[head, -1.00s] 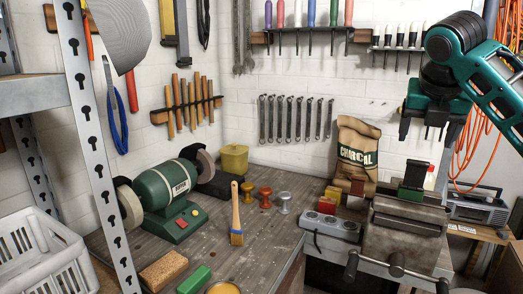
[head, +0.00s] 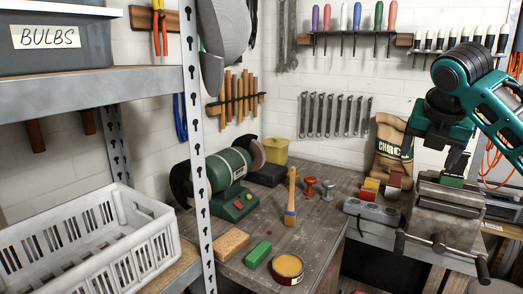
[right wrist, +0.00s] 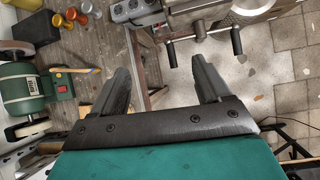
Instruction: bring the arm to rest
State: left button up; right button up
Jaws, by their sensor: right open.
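My right gripper (head: 434,155) is teal and black and hangs from my right arm at the right of the head view. It points down, just above or in front of the bench vise (head: 445,210); the exact depth is hard to tell. In the right wrist view its two dark fingers (right wrist: 162,82) are spread wide with nothing between them. Below them show the floor and the vise with its handle bar (right wrist: 205,32). My left gripper is in neither view.
The wooden bench (head: 325,215) holds a green grinder (head: 228,172), a brush (head: 291,198), an orange tin (head: 288,269), a green block (head: 258,254) and a charcoal bag (head: 392,150). A shelf post (head: 200,200) and white crate (head: 90,245) stand at the left. Open floor shows right of the bench.

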jog(key=s+a+f+m+t+y, duration=0.1)
jog(key=a+f+m+y, duration=0.35)
jog(key=f, duration=1.05)
jog(key=s+a+f+m+t+y, duration=0.1)
jog(key=a+f+m, duration=0.4)
jog(key=a+f, duration=0.65)
jog(key=s+d+f+m+t, duration=0.1)
jog(key=s+f+m, duration=0.7)
jog(key=s, duration=0.3)
jog(key=s+d+f+m+t, duration=0.1)
jog(key=s+f+m, duration=0.7)
jog(key=s+f, duration=0.2)
jog(key=s, duration=0.2)
jog(key=shift+s+m+t, duration=0.3)
jog(key=shift+m+t, duration=0.05)
jog(key=shift+t, duration=0.05)
jog(key=shift+h, duration=0.25)
